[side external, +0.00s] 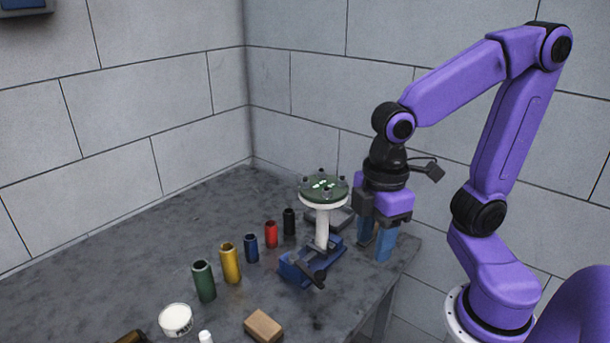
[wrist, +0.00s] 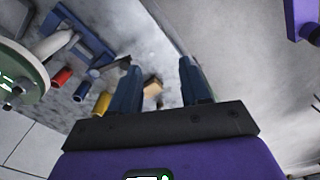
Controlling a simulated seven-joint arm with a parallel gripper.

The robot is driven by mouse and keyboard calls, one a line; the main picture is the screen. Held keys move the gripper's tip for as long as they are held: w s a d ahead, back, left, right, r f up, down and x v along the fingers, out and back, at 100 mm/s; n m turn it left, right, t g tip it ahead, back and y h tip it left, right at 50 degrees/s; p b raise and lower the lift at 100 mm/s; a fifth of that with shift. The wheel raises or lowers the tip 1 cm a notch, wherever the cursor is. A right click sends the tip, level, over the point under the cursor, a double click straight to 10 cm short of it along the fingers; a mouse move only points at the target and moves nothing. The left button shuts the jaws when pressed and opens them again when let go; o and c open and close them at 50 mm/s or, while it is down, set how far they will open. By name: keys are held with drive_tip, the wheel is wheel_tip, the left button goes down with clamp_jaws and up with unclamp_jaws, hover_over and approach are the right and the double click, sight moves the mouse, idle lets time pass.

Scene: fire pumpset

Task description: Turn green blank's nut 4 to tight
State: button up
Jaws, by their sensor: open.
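The green blank (side external: 325,189) is a round disc with light green markings, lying on the white flange of an upright pipe (side external: 322,228). Several small dark nuts stand around its rim; I cannot tell which is nut 4. In the wrist view, part of the green blank (wrist: 22,82) shows at the left edge with a few studs or nuts. My gripper (side external: 377,243) points down to the right of the pipe, lower than the blank and apart from it. Its two blue fingers are open, and nothing is between them in the wrist view (wrist: 161,82).
A blue vise (side external: 297,268) holds the pipe. Green (side external: 204,281), yellow (side external: 230,263), blue (side external: 251,248), red (side external: 271,234) and black (side external: 289,222) cylinders stand in a row left of it. A white tub (side external: 175,320) and brown block (side external: 263,327) are in front. Walls stand behind the table.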

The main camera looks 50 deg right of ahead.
drive_tip(key=w+r, duration=0.9)
drive_tip(key=w, duration=0.5)
wheel_tip(320, 180, up, 8)
hover_over(305, 181)
drive_tip(key=shift+n, duration=0.4)
wheel_tip(305, 181, down, 17)
drive_tip(key=shift+f, duration=0.1)
clamp_jaws()
